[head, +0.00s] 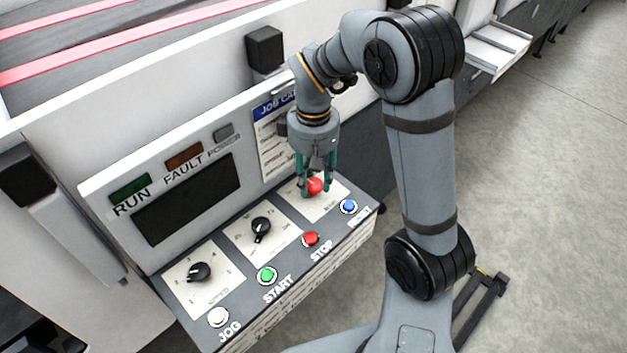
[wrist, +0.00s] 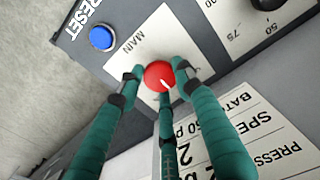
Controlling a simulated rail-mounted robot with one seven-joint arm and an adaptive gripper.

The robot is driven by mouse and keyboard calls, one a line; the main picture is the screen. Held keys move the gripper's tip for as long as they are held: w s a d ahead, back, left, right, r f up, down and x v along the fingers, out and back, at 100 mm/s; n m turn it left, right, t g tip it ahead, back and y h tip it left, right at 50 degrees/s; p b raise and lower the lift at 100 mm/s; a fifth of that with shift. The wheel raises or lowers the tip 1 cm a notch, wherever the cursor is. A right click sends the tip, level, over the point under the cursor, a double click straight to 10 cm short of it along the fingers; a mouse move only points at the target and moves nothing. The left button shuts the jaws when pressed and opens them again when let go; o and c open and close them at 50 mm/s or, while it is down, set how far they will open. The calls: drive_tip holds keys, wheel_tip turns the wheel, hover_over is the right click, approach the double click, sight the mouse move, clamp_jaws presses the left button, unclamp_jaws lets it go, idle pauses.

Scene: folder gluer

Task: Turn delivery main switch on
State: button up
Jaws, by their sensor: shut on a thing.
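The main switch is a round red knob (head: 314,186) on a white plate at the right end of the sloped control panel. In the wrist view the knob (wrist: 159,76) has a white pointer line, and its plate (wrist: 140,48) reads MAIN. My gripper (head: 316,184) comes down from above with its teal fingers around the knob. In the wrist view the fingers (wrist: 160,82) are closed against the knob's sides. The other plate markings are partly hidden by the fingers.
A blue RESET button (head: 348,206) sits right of the knob and a red STOP button (head: 311,239) below it. Black dials (head: 261,230), a green START button (head: 267,275) and a white JOG button (head: 218,317) lie leftward. A job card (head: 272,140) stands behind. Open floor lies right.

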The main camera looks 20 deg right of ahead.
sight(314, 184)
idle(0.5)
drive_tip(key=o, duration=1.1)
drive_tip(key=shift+o, duration=0.2)
drive_tip(key=shift+r, duration=0.15)
wheel_tip(314, 184, up, 12)
